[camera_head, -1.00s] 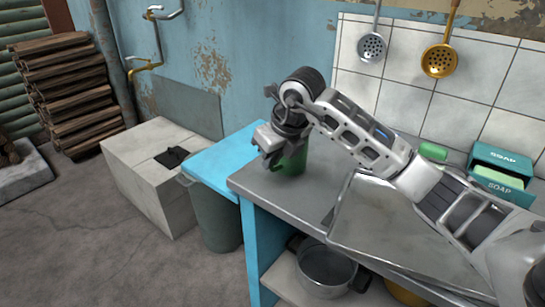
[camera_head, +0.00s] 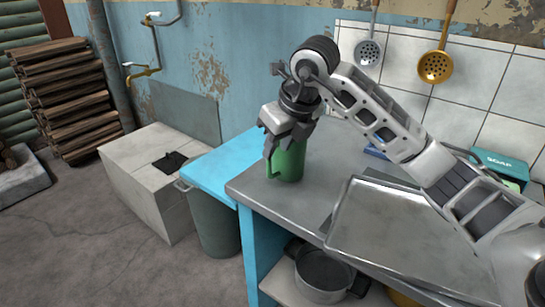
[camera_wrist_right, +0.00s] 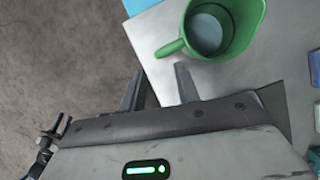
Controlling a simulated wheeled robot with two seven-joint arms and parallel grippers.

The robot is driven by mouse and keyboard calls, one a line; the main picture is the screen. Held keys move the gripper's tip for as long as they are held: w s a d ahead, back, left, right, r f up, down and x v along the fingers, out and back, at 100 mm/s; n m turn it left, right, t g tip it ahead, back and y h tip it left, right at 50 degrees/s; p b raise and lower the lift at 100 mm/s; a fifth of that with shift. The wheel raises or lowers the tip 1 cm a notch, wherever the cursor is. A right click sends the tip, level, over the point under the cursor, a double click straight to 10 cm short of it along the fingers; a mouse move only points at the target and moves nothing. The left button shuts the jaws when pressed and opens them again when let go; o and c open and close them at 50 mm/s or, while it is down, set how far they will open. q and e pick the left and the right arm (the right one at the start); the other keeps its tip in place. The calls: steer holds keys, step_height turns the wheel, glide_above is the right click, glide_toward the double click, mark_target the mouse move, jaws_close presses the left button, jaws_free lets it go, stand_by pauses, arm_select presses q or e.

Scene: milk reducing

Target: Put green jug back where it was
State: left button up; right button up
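The green jug (camera_head: 289,165) stands upright on the grey metal counter, near its left end, in the head view. Its upper part is partly hidden by my right gripper (camera_head: 276,142). In the right wrist view the jug (camera_wrist_right: 241,45) shows its open top, with something pale inside, and its handle (camera_wrist_right: 171,48) points toward the gripper. My right gripper (camera_wrist_right: 160,84) is open, its two fingers apart with nothing between them. The handle lies just beyond the fingertips. My left gripper is not in view.
A metal tray (camera_head: 345,240) lies on the counter right of the jug. A blue surface (camera_head: 215,170) adjoins the counter's left end. A soap box (camera_head: 500,163) stands at the back right. A pot (camera_head: 322,272) sits on the shelf below. Ladles hang above.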

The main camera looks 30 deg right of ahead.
steer(key=v, duration=0.5)
stand_by(0.5)
